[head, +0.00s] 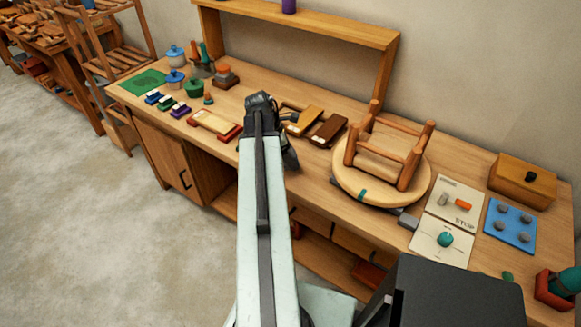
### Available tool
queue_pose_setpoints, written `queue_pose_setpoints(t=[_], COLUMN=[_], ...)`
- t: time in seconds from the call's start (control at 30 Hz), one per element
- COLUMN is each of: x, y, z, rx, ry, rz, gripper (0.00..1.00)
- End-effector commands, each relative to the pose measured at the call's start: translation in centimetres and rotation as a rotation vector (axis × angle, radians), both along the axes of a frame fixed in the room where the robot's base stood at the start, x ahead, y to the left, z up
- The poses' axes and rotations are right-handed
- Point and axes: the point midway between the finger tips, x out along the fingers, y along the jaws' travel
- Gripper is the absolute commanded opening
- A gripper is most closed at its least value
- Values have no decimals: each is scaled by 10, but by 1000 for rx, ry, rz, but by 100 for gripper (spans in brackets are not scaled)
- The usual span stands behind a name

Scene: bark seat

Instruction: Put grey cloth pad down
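My gripper (272,108) is at the far end of my pale arm, above the middle of the workbench. It is seen from behind, and my arm hides its fingertips and anything between them. A small grey piece (408,221) lies on the bench by the front right of the upturned stool (384,165). Several round grey pads (502,209) sit on a blue tray (514,238) at the right. I cannot tell which grey thing is the cloth pad, or whether one is in my gripper.
The upturned stool's legs stand up right of my gripper. Wooden blocks (326,130) lie between them. Pots (194,88), brushes and a green mat (143,82) are at the left. A wooden box (522,180) and white panels (440,243) are at the right. A raised shelf (330,22) runs behind.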

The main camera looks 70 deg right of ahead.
Motion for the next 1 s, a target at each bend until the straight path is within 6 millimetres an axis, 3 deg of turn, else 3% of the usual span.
queue_pose_setpoints(t=[0.2,0.6,0.63,0.7,1.0], x=[0,-1,-1,-1,-1], y=[0,0,0,0,0], z=[-37,-39,-38,-38,-37], rx=[0,0,0,0,0], ry=[0,0,0,0,0], rz=[-1,-2,-2,-2,-2], gripper=[44,44,82,98,98])
